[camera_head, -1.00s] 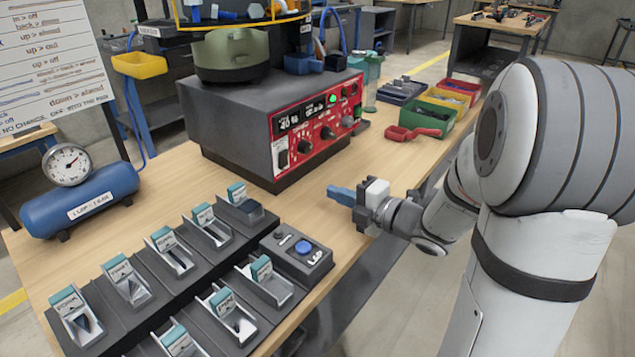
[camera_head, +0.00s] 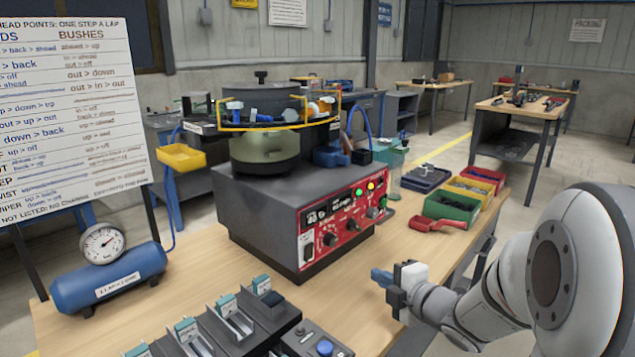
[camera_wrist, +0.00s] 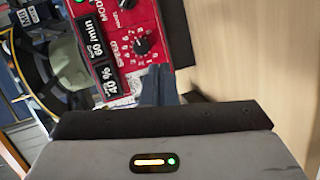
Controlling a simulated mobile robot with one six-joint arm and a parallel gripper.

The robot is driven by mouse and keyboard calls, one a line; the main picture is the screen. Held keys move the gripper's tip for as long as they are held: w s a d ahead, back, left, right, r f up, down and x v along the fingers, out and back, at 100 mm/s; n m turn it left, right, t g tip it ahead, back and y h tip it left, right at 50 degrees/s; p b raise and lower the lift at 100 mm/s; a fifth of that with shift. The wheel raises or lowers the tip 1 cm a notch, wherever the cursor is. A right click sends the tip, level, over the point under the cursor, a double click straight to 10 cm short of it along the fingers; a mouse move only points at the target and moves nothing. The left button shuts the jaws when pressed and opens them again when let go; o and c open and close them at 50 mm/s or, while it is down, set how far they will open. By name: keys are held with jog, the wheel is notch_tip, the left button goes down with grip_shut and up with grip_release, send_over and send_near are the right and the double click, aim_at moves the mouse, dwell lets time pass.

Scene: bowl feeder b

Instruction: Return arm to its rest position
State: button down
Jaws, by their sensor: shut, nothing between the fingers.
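My gripper (camera_head: 382,277) is at the right of the head view, over the wooden bench in front of the red control panel (camera_head: 343,220). Its blue fingers are together and hold nothing. My arm reaches in from the right edge, bent, with the gripper pointing left. In the wrist view the gripper's fingers (camera_wrist: 158,85) show in front of the control panel (camera_wrist: 125,45), with the bare bench top to the right.
The bowl feeder (camera_head: 265,125) stands on its dark base behind the gripper. A blue air tank (camera_head: 108,280) is at the left, slotted trays (camera_head: 235,318) and a button box (camera_head: 315,342) at the front. Red scoop (camera_head: 436,223) and coloured bins (camera_head: 452,207) lie at the back right.

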jog(key=s+d+r+m+g+h+p, duration=0.3)
jog(key=s+d+r+m+h+p, duration=0.25)
jog(key=r+m+h+p, duration=0.55)
jog(key=s+a+r+m+g+y+p, duration=0.1)
jog(key=s+a+m+g+p, duration=0.1)
jog(key=s+m, duration=0.3)
jog(key=s+a+r+m+g+y+p, duration=0.2)
jog(key=s+m+g, duration=0.3)
jog(key=s, duration=0.6)
jog(key=shift+s+a+r+m+g, duration=0.35)
jog(key=shift+a+m, duration=0.25)
jog(key=shift+m, duration=0.2)
